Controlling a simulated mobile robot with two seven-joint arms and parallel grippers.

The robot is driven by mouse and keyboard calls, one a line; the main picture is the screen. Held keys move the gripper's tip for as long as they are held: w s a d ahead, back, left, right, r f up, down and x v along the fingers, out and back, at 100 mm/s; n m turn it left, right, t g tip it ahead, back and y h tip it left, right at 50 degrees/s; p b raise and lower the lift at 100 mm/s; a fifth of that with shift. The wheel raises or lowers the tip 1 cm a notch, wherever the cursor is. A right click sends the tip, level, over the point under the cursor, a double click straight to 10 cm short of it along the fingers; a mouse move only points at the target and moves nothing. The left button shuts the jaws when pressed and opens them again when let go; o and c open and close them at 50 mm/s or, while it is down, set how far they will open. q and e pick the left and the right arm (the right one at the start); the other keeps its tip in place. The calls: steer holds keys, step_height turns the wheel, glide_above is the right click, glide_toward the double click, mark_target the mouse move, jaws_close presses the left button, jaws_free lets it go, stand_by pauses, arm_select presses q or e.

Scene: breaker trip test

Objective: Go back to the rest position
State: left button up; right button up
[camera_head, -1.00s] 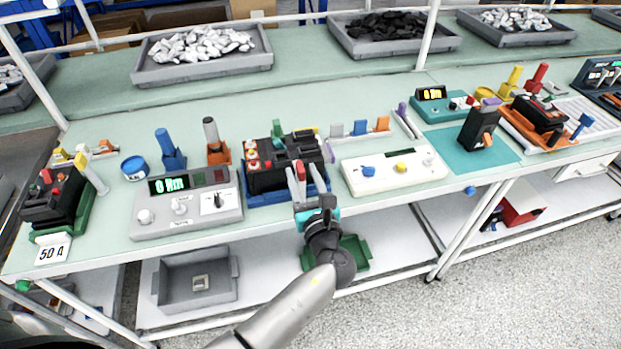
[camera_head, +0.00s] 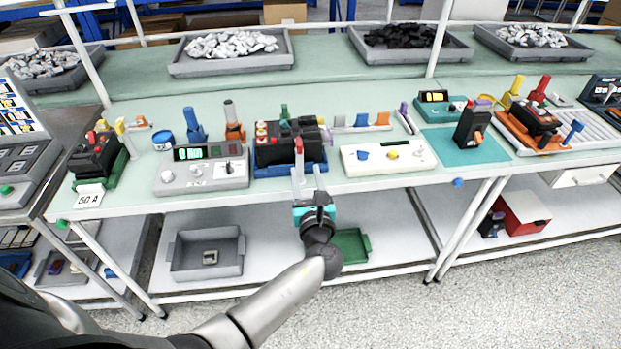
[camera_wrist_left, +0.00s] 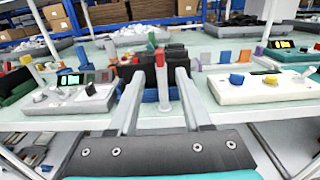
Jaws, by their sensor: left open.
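My left gripper (camera_head: 308,174) is in front of the bench's front edge, fingers pointing up and toward the bench. It also shows in the left wrist view (camera_wrist_left: 158,88), its two fingers apart with nothing gripped. A red-tipped pale lever (camera_wrist_left: 160,72) shows between the fingers in that view, beyond them. Behind it is the black breaker (camera_head: 288,151) in a blue tray (camera_head: 262,172). The gripper hides part of the tray's front. My right gripper is not in view.
A grey meter box (camera_head: 202,172) stands left of the breaker, and a white control box (camera_head: 388,158) stands right of it. Below the bench, a shelf holds a grey bin (camera_head: 206,255) and a green tray (camera_head: 352,245). Open floor (camera_head: 480,290) lies at the front right.

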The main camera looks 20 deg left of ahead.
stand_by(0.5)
arm_select(q)
steer(key=s+f+n+g+h+b, duration=0.1)
steer(key=s+f+n+g+h, duration=0.15)
steer(key=s+f, duration=0.6)
steer(key=s+d+f+n+g+h+b, duration=0.1)
steer(key=s+f+n+g+h+b, duration=0.2)
steer(key=f, duration=1.1)
steer(key=s+f+n+g+h, duration=0.1)
steer(key=s+f+n+g, duration=0.2)
steer(key=s+f+n, duration=0.55)
steer(key=s+d+f+n+g+h+b, duration=0.1)
steer(key=s+f+n, duration=0.5)
steer(key=s, duration=0.7)
steer(key=s+d+f+n+g+h+b, duration=0.2)
steer(key=s+f+n, duration=0.4)
steer(key=s+f, duration=0.5)
steer(key=shift+s+d+n+g, duration=0.4)
steer(key=shift+s+d+g, duration=0.15)
steer(key=shift+s+g, duration=0.7)
